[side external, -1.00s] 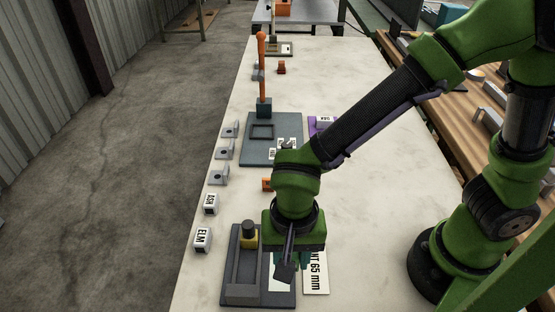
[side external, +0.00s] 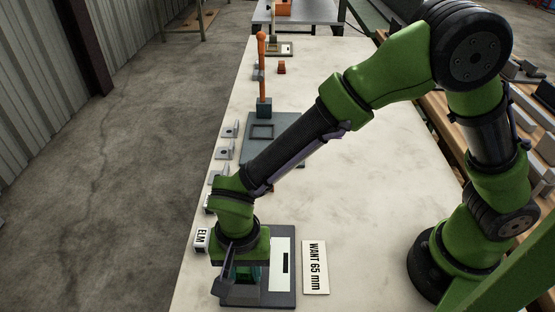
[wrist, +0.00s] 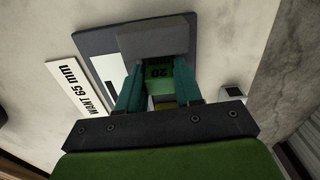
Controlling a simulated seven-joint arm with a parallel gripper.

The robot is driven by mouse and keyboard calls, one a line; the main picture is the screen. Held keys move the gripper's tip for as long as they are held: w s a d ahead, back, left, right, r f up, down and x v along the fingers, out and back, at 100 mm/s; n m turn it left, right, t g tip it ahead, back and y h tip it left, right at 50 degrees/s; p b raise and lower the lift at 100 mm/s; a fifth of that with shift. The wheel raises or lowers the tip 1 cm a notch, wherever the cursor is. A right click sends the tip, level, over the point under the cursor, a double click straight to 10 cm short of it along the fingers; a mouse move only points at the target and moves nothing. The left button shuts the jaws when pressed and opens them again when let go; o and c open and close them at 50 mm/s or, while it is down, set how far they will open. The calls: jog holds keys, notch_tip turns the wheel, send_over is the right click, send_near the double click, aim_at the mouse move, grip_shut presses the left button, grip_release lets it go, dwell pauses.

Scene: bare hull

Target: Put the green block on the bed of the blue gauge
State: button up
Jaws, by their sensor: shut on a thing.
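My gripper (side external: 243,277) is low over the left, channel side of the slate-grey gauge (side external: 284,299) at the front of the table. In the wrist view my gripper (wrist: 160,76) is shut on the green block (wrist: 159,71), which bears a dark "20" and sits between the teal fingers. The gauge (wrist: 93,41) fills the middle of that view, with a dark raised end block (wrist: 153,41) just beyond the green block. The gripper hides most of the bed, so I cannot tell whether the green block touches it.
A "WANT 65 mm" card (side external: 315,267) lies right of the gauge. A white ELM block (side external: 202,240) stands close at its left. A blue-grey plate (side external: 262,130) with an upright orange handle (side external: 262,65) stands farther back. The table's right middle is clear.

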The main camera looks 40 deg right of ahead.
jog(key=o, duration=1.1)
jog(key=shift+f, duration=0.15)
notch_tip(320, 180, up, 12)
jog(key=w+d+r+n+t+y, duration=0.1)
jog(key=d+r, duration=0.3)
jog(key=d, duration=0.3)
jog(key=w+d+r+t+y, duration=0.1)
jog(key=d+r, duration=0.3)
jog(key=d, duration=0.2)
jog(key=s+d+r+n+t, duration=0.1)
jog(key=s+d+t, duration=0.1)
jog(key=d, duration=0.5)
jog(key=s+d+r+n+t, duration=0.1)
jog(key=s+d+n+t, duration=0.1)
jog(key=d, duration=0.5)
jog(key=shift+s+d+r+t, duration=0.25)
jog(key=shift+s+t, duration=0.35)
jog(key=shift+s, duration=0.25)
